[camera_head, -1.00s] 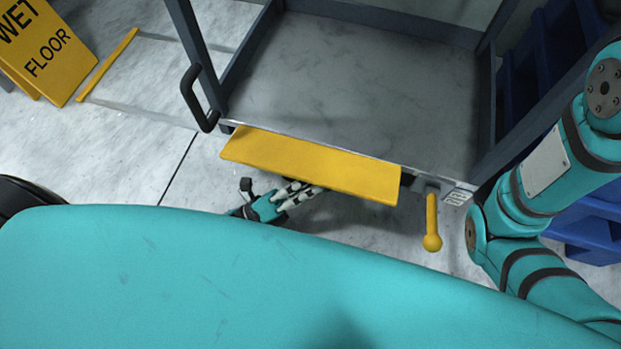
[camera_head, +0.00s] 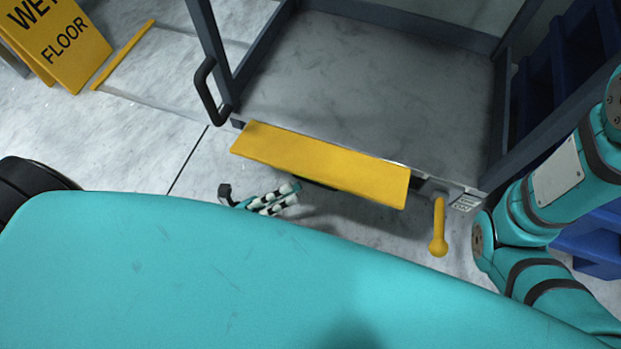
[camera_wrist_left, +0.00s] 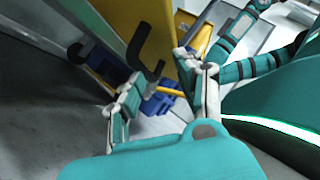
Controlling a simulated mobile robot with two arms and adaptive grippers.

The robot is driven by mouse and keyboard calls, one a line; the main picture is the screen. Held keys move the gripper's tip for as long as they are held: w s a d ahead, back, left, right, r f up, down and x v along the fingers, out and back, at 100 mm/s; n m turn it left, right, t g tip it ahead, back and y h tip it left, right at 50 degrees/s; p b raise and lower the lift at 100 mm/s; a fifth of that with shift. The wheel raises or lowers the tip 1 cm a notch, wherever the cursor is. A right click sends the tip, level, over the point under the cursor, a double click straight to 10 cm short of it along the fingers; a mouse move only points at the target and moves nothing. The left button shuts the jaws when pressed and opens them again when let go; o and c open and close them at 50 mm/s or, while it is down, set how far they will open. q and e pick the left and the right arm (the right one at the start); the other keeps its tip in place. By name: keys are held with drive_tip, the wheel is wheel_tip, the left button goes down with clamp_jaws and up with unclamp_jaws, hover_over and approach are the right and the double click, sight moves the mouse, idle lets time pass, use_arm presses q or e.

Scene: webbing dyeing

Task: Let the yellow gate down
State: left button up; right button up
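The yellow gate (camera_head: 325,165) is a flat panel along the front edge of the grey cart (camera_head: 375,85). In the head view its broad face shows and it juts out toward me. A yellow lever with a round knob (camera_head: 438,232) hangs at the right of it. My left gripper (camera_head: 275,201) is low, below and in front of the gate's left half, apart from it. In the left wrist view the left fingers (camera_wrist_left: 160,92) stand apart with nothing between them. A large yellow panel (camera_wrist_left: 184,42) shows beyond them. My right gripper is not seen; only right arm links show.
A black handle (camera_head: 207,90) sticks out from the cart's left post. A yellow wet floor sign (camera_head: 65,48) stands at the upper left. Blue pallets (camera_head: 595,238) are at the right. The floor left of the cart is mostly clear.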

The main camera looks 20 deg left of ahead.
use_arm(q)
drive_tip(key=s+a, duration=0.4)
drive_tip(key=a, duration=0.1)
drive_tip(key=shift+a, duration=0.1)
